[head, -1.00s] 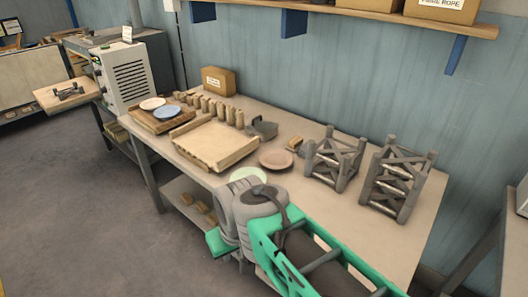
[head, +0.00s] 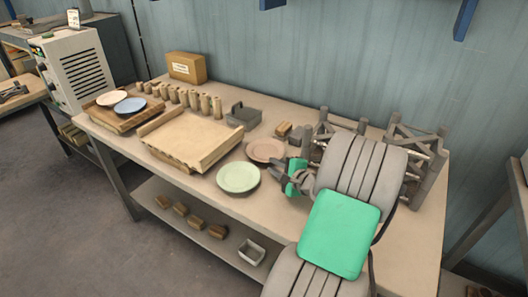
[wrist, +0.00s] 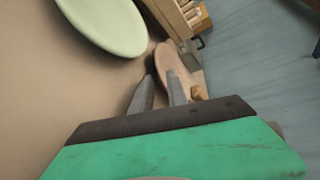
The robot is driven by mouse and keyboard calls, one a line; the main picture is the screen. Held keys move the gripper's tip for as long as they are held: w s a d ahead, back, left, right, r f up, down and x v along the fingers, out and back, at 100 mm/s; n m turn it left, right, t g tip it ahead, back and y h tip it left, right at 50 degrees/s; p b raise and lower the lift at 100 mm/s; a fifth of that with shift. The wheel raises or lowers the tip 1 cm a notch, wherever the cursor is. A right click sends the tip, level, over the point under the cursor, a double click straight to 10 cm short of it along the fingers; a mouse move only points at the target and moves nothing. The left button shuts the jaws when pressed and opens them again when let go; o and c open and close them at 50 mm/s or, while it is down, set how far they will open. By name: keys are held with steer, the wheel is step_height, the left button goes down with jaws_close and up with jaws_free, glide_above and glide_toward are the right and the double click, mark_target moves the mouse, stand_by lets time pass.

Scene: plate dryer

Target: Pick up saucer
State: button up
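Several saucers are on the bench. A pale green saucer (head: 238,177) lies flat near the front edge, and a pinkish-brown saucer (head: 265,150) lies behind it to the right. A white saucer (head: 111,98) and a blue saucer (head: 130,106) rest on a wooden board at the far left. My gripper (head: 281,169) is low over the bench, right of the green and pink saucers. In the wrist view my gripper (wrist: 160,76) has a gap between its fingers and holds nothing visible. The green saucer (wrist: 108,22) is at upper left there; the pink saucer (wrist: 170,58) is beyond the fingertips.
A wooden tray (head: 190,140) stands left of the green saucer, with several small wooden cylinders (head: 193,99) behind it. A grey bin (head: 244,115) is behind the pink saucer. Grey metal racks (head: 425,165) stand at right, partly hidden by my arm. A lower shelf holds small blocks.

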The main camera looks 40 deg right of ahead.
mark_target(265, 170)
steer(key=x, duration=0.3)
steer(key=a+x, duration=0.1)
steer(key=x, duration=0.1)
steer(key=shift+w+f, duration=0.15)
steer(key=shift+d, duration=0.1)
jaws_close()
stand_by(1.0)
